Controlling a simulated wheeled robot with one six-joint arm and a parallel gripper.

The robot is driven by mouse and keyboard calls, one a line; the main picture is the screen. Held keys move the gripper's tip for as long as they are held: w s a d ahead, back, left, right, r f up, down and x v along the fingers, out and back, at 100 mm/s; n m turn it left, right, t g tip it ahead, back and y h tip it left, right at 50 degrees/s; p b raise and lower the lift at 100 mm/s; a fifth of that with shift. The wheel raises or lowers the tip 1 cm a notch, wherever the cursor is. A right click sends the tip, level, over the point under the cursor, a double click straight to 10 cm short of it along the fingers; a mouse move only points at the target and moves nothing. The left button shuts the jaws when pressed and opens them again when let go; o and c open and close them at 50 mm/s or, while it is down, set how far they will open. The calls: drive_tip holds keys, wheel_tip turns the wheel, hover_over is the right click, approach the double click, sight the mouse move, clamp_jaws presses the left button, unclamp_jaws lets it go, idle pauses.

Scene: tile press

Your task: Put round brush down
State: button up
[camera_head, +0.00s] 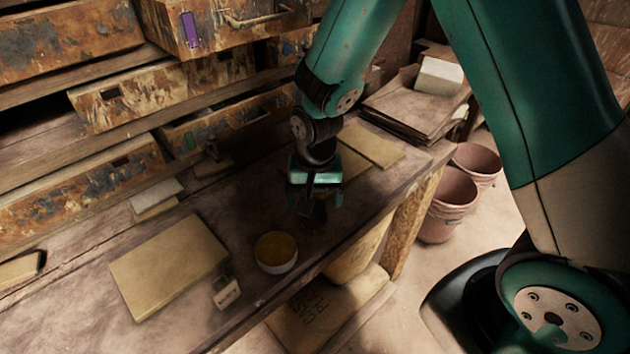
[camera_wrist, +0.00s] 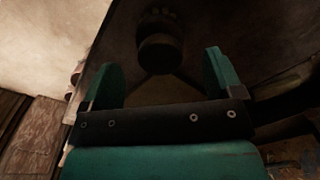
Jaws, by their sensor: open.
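My gripper (camera_head: 314,194) points down over the workbench (camera_head: 245,215); its fingers are apart. In the wrist view, the two green fingers of my gripper (camera_wrist: 161,75) stand wide apart. A dark rounded thing, likely the round brush (camera_wrist: 160,52), shows beyond and between the fingertips, with a gap to each finger. In the head view the likely brush (camera_head: 317,214) is a dark shape just below my gripper, at or close to the bench top. Shadow hides its outline and whether it touches the bench.
A white bowl with yellowish contents (camera_head: 277,265) stands to the lower left. A small pale block (camera_head: 226,293) and a flat tan board (camera_head: 168,266) lie further left. Another board (camera_head: 371,146) lies behind my gripper. Rusty drawers (camera_head: 165,88) line the back; pots (camera_head: 447,203) stand right.

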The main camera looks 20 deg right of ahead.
wheel_tip(320, 180, up, 5)
drive_tip(key=shift+r+b, duration=0.2)
drive_tip(key=shift+b, duration=0.1)
drive_tip(key=s+a+r+n+y, duration=0.2)
drive_tip(key=s+r+n, duration=0.4)
drive_tip(key=s, duration=0.3)
drive_tip(key=s+a+r+n+y, duration=0.2)
drive_tip(key=s+r+n, duration=0.3)
drive_tip(key=s+r, duration=0.4)
drive_tip(key=shift+s+a+n, duration=0.25)
drive_tip(key=shift+a+n, duration=0.1)
drive_tip(key=shift+n, duration=0.05)
drive_tip(key=shift+c, duration=0.5)
